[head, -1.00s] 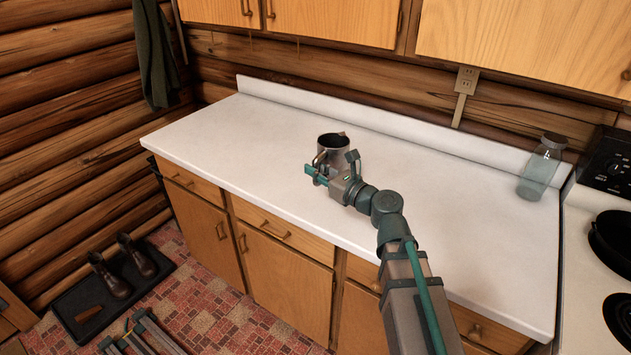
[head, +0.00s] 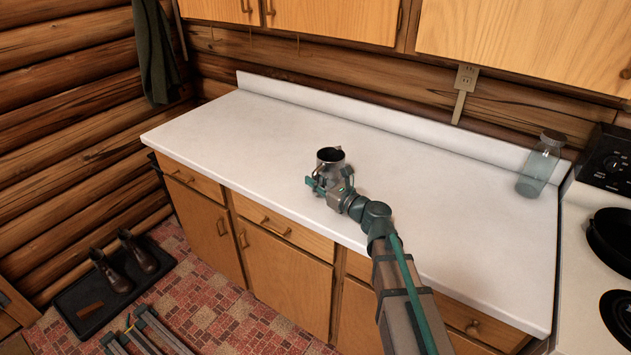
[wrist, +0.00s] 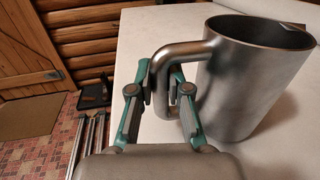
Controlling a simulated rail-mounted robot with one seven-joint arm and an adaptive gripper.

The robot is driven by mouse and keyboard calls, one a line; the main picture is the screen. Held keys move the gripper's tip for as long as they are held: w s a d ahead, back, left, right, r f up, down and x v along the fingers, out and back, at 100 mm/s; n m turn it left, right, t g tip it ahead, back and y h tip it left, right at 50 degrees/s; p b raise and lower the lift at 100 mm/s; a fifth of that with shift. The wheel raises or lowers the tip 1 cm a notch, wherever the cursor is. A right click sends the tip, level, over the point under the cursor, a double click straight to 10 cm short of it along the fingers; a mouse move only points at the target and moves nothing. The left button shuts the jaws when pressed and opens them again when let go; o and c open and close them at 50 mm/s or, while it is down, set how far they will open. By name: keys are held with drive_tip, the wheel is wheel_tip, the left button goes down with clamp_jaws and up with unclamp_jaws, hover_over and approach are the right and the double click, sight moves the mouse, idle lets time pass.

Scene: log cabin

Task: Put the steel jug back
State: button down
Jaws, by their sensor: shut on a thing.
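The steel jug (head: 331,156) is over the middle of the white countertop, upright, with its open mouth up. In the wrist view the jug (wrist: 245,85) fills the right side, with its bent handle (wrist: 180,52) toward me. My gripper (wrist: 161,90) is shut on the handle, one finger on each side of it. In the head view my gripper (head: 322,185) is in front of the jug and hides part of its lower body. I cannot tell whether the jug's base touches the countertop.
The white countertop (head: 230,140) is largely clear around the jug. A glass jar (head: 540,168) stands at its right end, beside the stove (head: 585,235) with a dark pan (head: 612,235). Cabinets (head: 335,20) hang above. Boots on a tray (head: 90,315) are on the floor at left.

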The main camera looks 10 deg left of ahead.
drive_tip(key=shift+f, duration=0.15)
drive_tip(key=c, duration=1.1)
unclamp_jaws()
drive_tip(key=b+v, duration=0.2)
drive_tip(key=v, duration=1)
